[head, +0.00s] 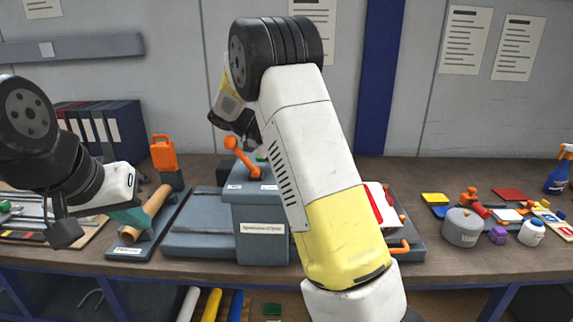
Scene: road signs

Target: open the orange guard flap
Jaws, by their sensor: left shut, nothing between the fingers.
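An upright orange piece (163,153) with a slot near its top stands on a small dark block behind the left stand; it may be the guard flap, but I cannot tell for certain. My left gripper (129,216) is low at the left, beside a brown cylinder (148,212) lying on a grey stand, in front of the orange piece and apart from it. It is shut with nothing in it. My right gripper (230,113) hangs above the middle console, mostly hidden behind my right arm; its fingers are not clear.
The grey console (262,215) with an orange ball-ended lever (240,157) is partly covered by my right arm. An orange handle (398,248) sits at its right. A grey round container (461,228) and small coloured items stand farther right. Binders (105,125) stand behind left.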

